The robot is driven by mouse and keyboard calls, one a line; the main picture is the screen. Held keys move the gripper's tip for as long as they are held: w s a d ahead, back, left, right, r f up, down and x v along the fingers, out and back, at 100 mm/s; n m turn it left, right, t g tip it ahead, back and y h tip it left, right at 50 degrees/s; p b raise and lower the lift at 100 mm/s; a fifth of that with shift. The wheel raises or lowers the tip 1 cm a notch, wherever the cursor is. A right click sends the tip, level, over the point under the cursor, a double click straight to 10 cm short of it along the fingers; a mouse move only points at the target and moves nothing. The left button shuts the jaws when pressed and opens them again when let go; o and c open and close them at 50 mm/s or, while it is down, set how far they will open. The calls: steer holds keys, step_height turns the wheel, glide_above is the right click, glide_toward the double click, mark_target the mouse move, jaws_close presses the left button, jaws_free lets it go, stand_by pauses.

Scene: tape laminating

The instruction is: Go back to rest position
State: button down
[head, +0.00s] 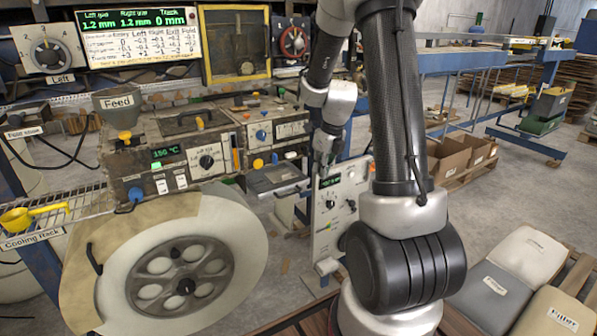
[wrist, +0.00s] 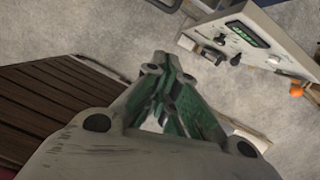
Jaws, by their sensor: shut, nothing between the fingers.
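My gripper (head: 325,160) hangs from my folded arm near the middle of the head view, fingers pointing down. It is in front of the machine and close to the upper left of a white control panel (head: 345,212) with a green display; I cannot tell whether they touch in the head view. In the wrist view my gripper (wrist: 166,68) has its green-and-grey fingers drawn together, with nothing held. There the control panel (wrist: 252,42) lies at the upper right, apart from the fingers, with grey floor between them.
The laminating machine (head: 205,150) and a large white roll (head: 245,235) with a grey hub fill the left. A yellow scoop (head: 30,215) rests on the cooling rack. Filled sacks (head: 520,255) lie at the lower right. Cardboard boxes (head: 455,158) stand behind. Open concrete floor (head: 500,195) lies between.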

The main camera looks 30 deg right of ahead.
steer(key=s+a+r+n, duration=0.3)
steer(key=s+r+n, duration=0.3)
steer(key=n, duration=0.5)
steer(key=s+a+r+n+t, duration=0.1)
steer(key=s+a+r+n, duration=0.2)
steer(key=s+r+n, duration=0.3)
steer(key=s+a+r+n, duration=0.4)
steer(key=s+r+n, duration=0.3)
steer(key=s+n, duration=0.6)
steer(key=n, duration=0.3)
steer(key=shift+t+h, duration=0.3)
steer(key=shift+t, duration=0.1)
